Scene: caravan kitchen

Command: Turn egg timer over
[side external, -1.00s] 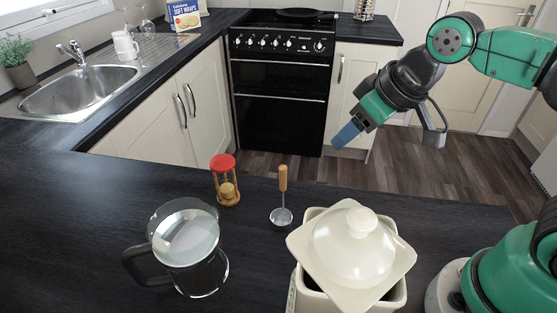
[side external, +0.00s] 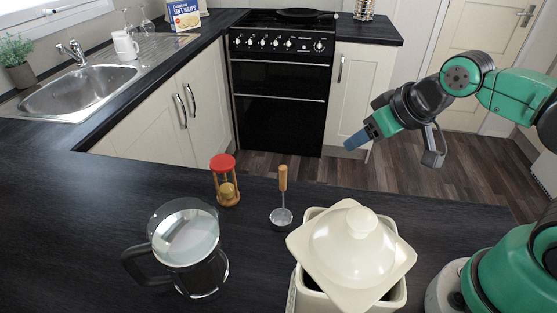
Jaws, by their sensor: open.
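The egg timer (side external: 226,181) stands upright on the dark worktop, left of centre. It has a red top disc, wooden posts and a wooden base, with tan sand showing in the lower part. My gripper (side external: 351,145) has blue fingers and is in the air to the right of the egg timer, over the floor beyond the worktop's far edge. It points left and slightly down, holds nothing and is well apart from the timer. The gap between its fingers is hard to see from this side.
A ladle with a wooden handle (side external: 283,190) stands just right of the timer. A glass press (side external: 187,250) is in front of it to the left. A cream canister (side external: 352,250) with a tilted lid stands to the right. The worktop (side external: 110,195) left of the timer is clear.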

